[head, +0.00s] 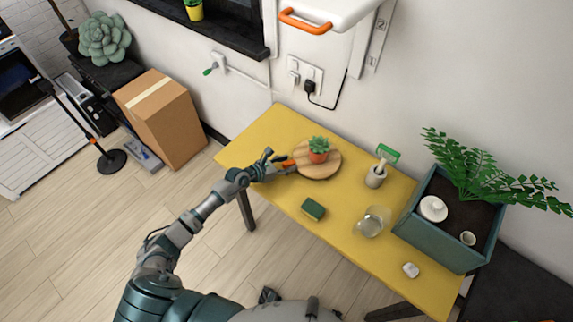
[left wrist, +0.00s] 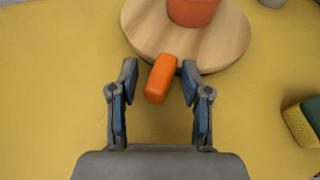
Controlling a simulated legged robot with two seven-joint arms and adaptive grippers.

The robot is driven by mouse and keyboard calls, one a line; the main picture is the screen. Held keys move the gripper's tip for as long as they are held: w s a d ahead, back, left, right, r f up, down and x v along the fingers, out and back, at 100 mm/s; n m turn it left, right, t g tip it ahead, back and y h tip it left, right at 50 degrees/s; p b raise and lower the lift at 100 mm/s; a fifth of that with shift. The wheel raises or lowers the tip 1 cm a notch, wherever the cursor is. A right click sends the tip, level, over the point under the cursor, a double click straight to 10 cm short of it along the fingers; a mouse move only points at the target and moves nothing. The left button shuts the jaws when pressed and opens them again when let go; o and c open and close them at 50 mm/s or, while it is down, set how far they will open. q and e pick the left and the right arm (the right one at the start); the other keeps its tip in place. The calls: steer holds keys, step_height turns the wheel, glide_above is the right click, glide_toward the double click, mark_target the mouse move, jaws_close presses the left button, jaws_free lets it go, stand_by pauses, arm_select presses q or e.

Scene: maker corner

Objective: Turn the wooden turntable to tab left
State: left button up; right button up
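The wooden turntable (head: 325,171) lies on the yellow table, with a potted succulent (head: 318,150) standing on it. Its orange tab (head: 288,164) sticks out at the left edge in the head view. In the left wrist view the turntable (left wrist: 225,45) is at the top and the orange tab (left wrist: 160,79) points toward my gripper. My left gripper (head: 279,164) is at the tab. In the wrist view its open fingers (left wrist: 159,84) stand on either side of the tab, with a visible gap on both sides.
On the yellow table (head: 262,130) are a green and yellow sponge (head: 313,209), a glass jar (head: 371,222), a cup with a green-headed brush (head: 376,176) and a small white object (head: 411,270). A planter (head: 440,236) stands at the right. The table's left end is clear.

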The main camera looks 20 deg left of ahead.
arm_select(q)
steer(key=v, duration=1.2)
steer(key=shift+a, duration=0.1)
